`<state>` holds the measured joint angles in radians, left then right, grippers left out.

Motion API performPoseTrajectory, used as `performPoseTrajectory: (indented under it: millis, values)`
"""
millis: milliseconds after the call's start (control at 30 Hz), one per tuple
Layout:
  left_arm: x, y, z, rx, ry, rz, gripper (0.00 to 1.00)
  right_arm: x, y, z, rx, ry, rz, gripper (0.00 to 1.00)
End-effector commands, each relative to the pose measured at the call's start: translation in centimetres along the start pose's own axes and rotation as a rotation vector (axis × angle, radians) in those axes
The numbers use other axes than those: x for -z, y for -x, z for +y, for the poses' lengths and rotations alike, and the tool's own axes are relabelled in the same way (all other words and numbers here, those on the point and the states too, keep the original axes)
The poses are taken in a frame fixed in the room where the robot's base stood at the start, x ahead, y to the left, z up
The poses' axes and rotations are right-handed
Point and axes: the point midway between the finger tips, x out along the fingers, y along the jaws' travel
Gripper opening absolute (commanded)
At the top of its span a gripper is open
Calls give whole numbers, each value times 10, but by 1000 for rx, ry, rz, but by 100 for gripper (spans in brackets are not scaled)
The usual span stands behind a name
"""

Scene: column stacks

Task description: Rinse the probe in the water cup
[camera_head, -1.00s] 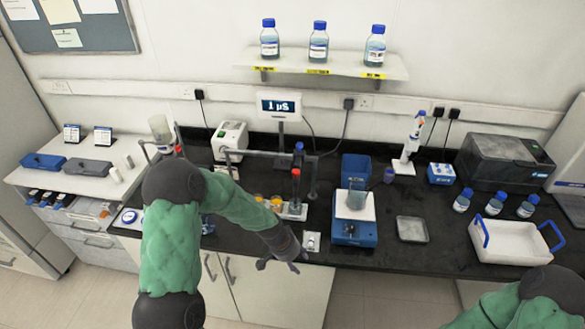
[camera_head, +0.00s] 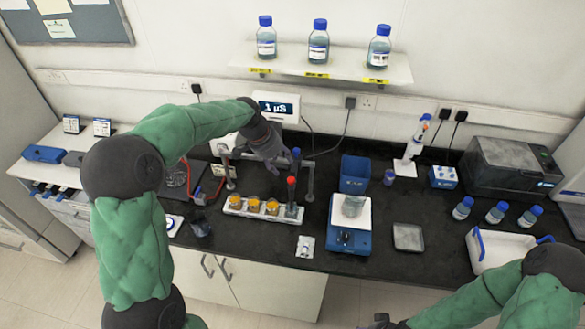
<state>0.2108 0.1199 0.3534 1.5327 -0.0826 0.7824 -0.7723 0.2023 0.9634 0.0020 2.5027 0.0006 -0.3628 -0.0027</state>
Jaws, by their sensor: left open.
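Two upright probe-like sticks stand at the right of the white rack (camera_head: 235,212): one with a red top (camera_head: 291,184) and a blue-topped one (camera_head: 296,154) just behind it. I cannot tell which is the task's probe. A clear beaker (camera_head: 353,205) stands on the blue-and-white stirrer (camera_head: 347,238), and another glass cup (camera_head: 201,227) stands left of the rack; neither is marked as the water cup. My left gripper (camera_head: 272,165) is open and empty, just left of the stick tops, above the orange cups. My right gripper (camera_head: 380,322) is at the bottom edge, its jaws unclear.
A grey metal frame (camera_head: 309,180) stands behind the rack. The meter display (camera_head: 277,107) reads 1 µS. The black bench front is partly clear.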

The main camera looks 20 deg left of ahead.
Motion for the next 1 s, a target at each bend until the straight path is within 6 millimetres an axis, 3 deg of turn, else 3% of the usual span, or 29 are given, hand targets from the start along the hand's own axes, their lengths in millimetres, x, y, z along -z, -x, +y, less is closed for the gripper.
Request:
performPoseTrajectory:
  millis: [600, 1000]
  values:
    - [-1, -93, 1, -3, 1, -3, 50, -1, 4, -1, 0, 0, -2, 48]
    - [-1, -107, 0, 0, 1, 0, 50, -1, 4, -2, 0, 0, -2, 48]
